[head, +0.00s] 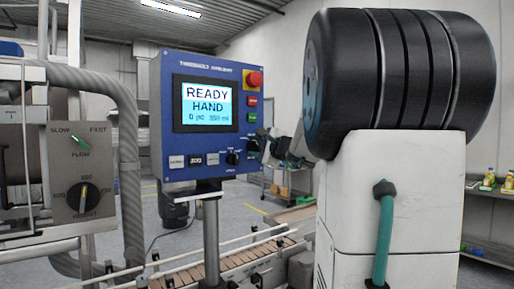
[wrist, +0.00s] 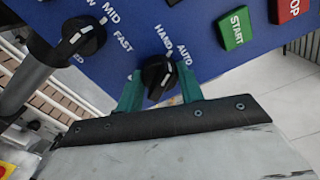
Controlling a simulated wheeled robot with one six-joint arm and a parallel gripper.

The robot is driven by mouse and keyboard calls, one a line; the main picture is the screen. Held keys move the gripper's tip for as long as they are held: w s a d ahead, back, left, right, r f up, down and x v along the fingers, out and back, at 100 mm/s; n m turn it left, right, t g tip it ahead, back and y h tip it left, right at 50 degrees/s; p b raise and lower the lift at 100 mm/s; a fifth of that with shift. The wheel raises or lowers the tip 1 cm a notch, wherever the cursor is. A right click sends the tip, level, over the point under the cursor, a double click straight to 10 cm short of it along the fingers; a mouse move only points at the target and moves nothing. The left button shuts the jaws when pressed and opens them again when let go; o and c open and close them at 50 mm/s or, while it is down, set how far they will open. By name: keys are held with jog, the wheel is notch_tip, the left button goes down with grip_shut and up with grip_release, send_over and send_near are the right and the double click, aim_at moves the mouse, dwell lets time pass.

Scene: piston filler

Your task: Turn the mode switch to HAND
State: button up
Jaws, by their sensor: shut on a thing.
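The mode switch (wrist: 156,73) is a black knob on the blue control panel (head: 206,65), with HAND and AUTO lettered above it in the wrist view. My gripper (wrist: 160,88) has its two green fingers on either side of the knob, closed on it. A pale mark shows on the knob's face, but its exact direction is hard to read. The panel's screen (head: 206,104) reads READY and HAND. In the head view my gripper (head: 268,148) is at the panel's lower right edge, and the switch is largely hidden there.
A speed knob (wrist: 83,36) sits left of the switch, with MID and FAST labels. The green START button (wrist: 235,28) and red STOP button (wrist: 289,8) are to the right. A red emergency stop (head: 254,79) is at the panel's upper right. A conveyor (head: 240,262) runs below.

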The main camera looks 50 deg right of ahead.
jog(key=shift+f+n, duration=0.1)
jog(key=shift+n, duration=1.1)
jog(key=o, duration=1)
jog(key=v, duration=0.8)
jog(key=shift+w, duration=0.1)
